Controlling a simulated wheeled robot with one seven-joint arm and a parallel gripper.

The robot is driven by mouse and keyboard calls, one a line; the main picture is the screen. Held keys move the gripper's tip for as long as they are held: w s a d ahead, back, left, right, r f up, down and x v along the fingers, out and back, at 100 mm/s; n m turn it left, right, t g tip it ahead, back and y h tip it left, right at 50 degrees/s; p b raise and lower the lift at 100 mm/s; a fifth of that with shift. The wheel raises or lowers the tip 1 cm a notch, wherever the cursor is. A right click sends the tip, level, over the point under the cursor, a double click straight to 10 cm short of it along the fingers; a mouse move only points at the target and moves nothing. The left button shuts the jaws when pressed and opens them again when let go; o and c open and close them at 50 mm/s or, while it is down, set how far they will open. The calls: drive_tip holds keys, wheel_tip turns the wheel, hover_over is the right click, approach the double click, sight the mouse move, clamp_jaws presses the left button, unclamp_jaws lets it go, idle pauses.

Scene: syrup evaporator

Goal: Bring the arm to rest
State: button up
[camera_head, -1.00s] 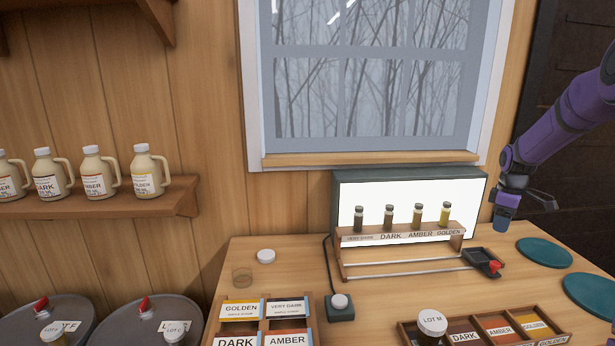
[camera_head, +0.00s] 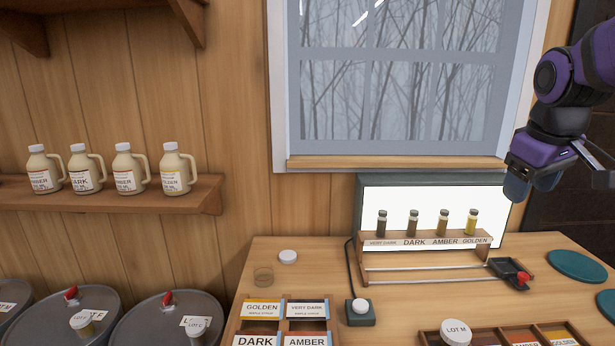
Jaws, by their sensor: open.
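My purple and black arm comes in from the right edge. My gripper (camera_head: 560,184) hangs in the air at the right, in front of the right end of the lit panel and the window frame. Its fingers are apart and I see nothing between them. It is well above the wooden table (camera_head: 400,296) and touches nothing that I can see.
A sample rack (camera_head: 422,243) with several vials stands before the lit panel (camera_head: 390,200). A black tray with a red knob (camera_head: 522,279), teal discs (camera_head: 577,266) and label boxes (camera_head: 285,310) are on the table. Jugs (camera_head: 126,170) stand on the left shelf; drums (camera_head: 165,325) are below.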

drive_tip(key=s+a+f+m+t+y, duration=0.1)
drive_tip(key=s+a+m, duration=0.2)
drive_tip(key=s, duration=1.3)
drive_tip(key=a, duration=0.3)
drive_tip(key=shift+s+t, duration=0.2)
drive_tip(key=shift+t, duration=0.2)
drive_tip(key=shift+a+f, duration=0.1)
idle(1.3)
